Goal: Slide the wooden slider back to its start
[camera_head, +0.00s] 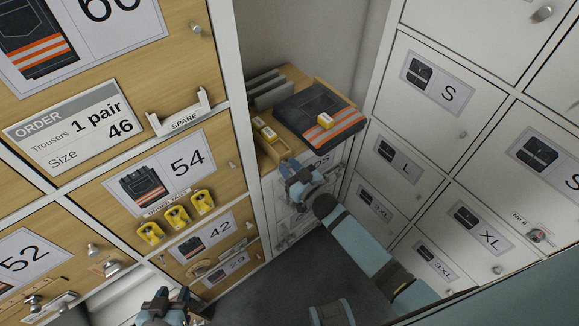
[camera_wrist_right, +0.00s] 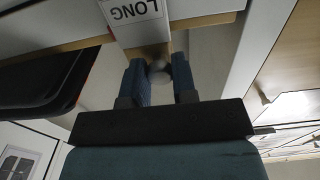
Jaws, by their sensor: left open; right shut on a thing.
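A wooden strip (camera_head: 230,250) sits below the 42 label on the left cabinet; it is small, and I cannot tell for sure whether it is the slider. My right gripper (camera_head: 300,178) is at the front of the pulled-out wooden drawer (camera_head: 313,72) in the middle. In the right wrist view, my right gripper (camera_wrist_right: 160,72) is shut on a round knob (camera_wrist_right: 159,70) beneath a white LONG label (camera_wrist_right: 134,12). The fingers partly hide the knob. My left gripper (camera_head: 165,298) is open and empty at the bottom, in front of the left cabinet.
Three yellow tags (camera_head: 176,212) hang on the left cabinet. White lockers (camera_head: 435,72) stand at the right. The dark floor (camera_head: 270,285) is clear.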

